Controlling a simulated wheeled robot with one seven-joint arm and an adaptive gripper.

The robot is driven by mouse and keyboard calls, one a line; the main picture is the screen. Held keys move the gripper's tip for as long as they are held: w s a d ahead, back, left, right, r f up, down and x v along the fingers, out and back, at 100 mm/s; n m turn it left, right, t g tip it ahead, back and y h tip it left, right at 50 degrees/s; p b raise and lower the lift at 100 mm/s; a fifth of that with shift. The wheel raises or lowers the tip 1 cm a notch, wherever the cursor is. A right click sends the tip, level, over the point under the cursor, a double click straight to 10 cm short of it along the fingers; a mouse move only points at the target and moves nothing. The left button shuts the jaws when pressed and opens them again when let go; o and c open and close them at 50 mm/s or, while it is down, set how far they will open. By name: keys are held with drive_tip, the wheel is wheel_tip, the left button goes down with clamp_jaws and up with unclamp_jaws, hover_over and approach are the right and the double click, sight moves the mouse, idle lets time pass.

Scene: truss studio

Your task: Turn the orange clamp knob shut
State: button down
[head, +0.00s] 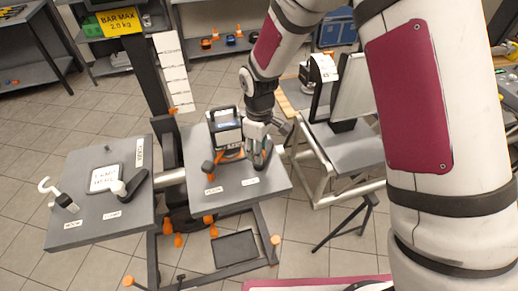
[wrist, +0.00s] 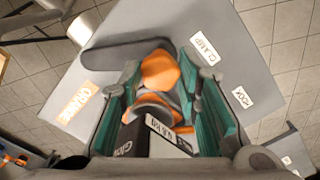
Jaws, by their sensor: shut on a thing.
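The orange clamp knob (wrist: 160,72) is between the fingertips of my gripper (wrist: 158,66) in the wrist view, with a teal finger on each side of it. My gripper is shut on it. More orange parts show just below the knob, between the fingers. A dark, rounded bar (wrist: 115,54) lies beside the knob, to its left. In the head view my gripper (head: 258,150) points down at the right-hand grey board (head: 225,195), and its fingers largely hide the knob. The knob's turn angle cannot be told.
A dark box-like device (head: 226,126) stands close to the left of my gripper. A label reading CLAMP (wrist: 205,48) lies on the board. A second grey board (head: 85,225) at left holds a white hook (head: 57,192) and a dark lever (head: 133,187). A metal frame (head: 335,190) stands at right.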

drive_tip(key=n+b, duration=0.1)
drive_tip(key=n, duration=0.3)
drive_tip(key=n+b, duration=0.1)
drive_tip(key=n, duration=0.2)
drive_tip(key=shift+n, duration=0.3)
drive_tip(key=n, duration=0.4)
drive_tip(key=shift+b, duration=0.35)
drive_tip(key=shift+n, duration=2)
drive_tip(key=c, duration=1.2)
unclamp_jaws()
